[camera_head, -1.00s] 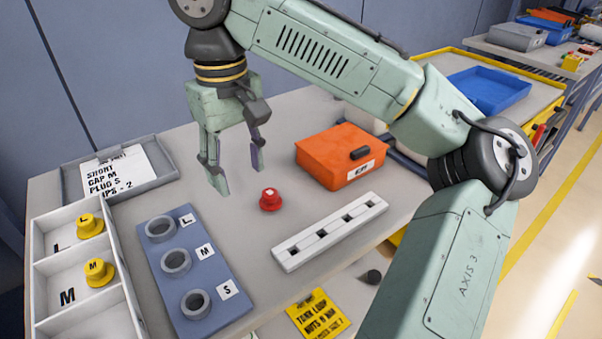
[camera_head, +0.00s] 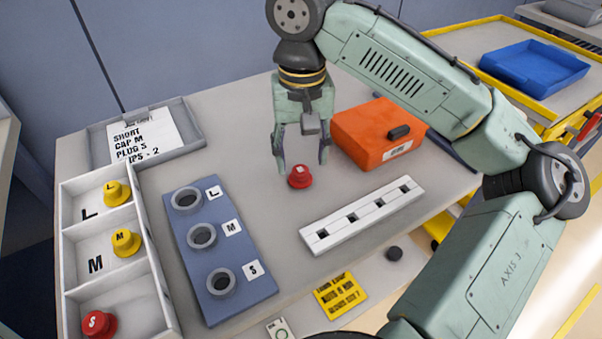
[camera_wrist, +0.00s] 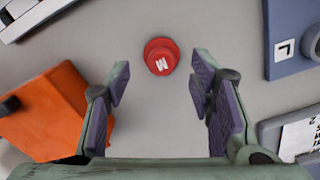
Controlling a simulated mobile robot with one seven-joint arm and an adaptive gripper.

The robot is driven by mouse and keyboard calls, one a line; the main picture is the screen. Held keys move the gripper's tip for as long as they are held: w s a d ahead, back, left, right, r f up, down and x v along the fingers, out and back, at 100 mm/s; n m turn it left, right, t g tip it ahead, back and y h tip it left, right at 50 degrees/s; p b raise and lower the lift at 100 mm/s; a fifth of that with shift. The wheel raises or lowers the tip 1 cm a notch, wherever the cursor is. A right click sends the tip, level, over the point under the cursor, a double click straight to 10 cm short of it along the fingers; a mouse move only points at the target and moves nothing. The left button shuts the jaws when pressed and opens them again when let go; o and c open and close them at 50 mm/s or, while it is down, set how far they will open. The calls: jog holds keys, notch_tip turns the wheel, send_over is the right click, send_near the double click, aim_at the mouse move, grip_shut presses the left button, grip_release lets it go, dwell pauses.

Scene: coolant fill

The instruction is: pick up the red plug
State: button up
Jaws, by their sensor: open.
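A red plug (camera_head: 299,178) stands upright on the grey bench between the blue-grey ring board and the orange box. In the wrist view the red plug (camera_wrist: 160,57) shows a white letter on top, seemingly an M, and lies centred between the finger lines, just beyond the tips. My gripper (camera_head: 302,160) is open, pointing down just above and behind the plug, with nothing in it. Its purple-padded fingers (camera_wrist: 159,90) are spread to either side and do not appear to touch the plug. A second red piece marked S (camera_head: 98,324) sits in the white compartment tray.
The orange box (camera_head: 378,135) stands close right of my gripper. A white slotted bar (camera_head: 362,215) lies in front. The blue-grey ring board (camera_head: 218,258) and white tray (camera_head: 112,262) with yellow pieces are left. A grey document tray (camera_head: 190,123) is behind.

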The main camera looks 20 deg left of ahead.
aim_at(300, 169)
jog(key=f+p, duration=0.1)
jog(key=f, duration=0.4)
jog(key=shift+a, duration=0.2)
jog(key=shift+c, duration=0.3)
jog(key=shift+w, duration=0.1)
jog(key=c, duration=0.5)
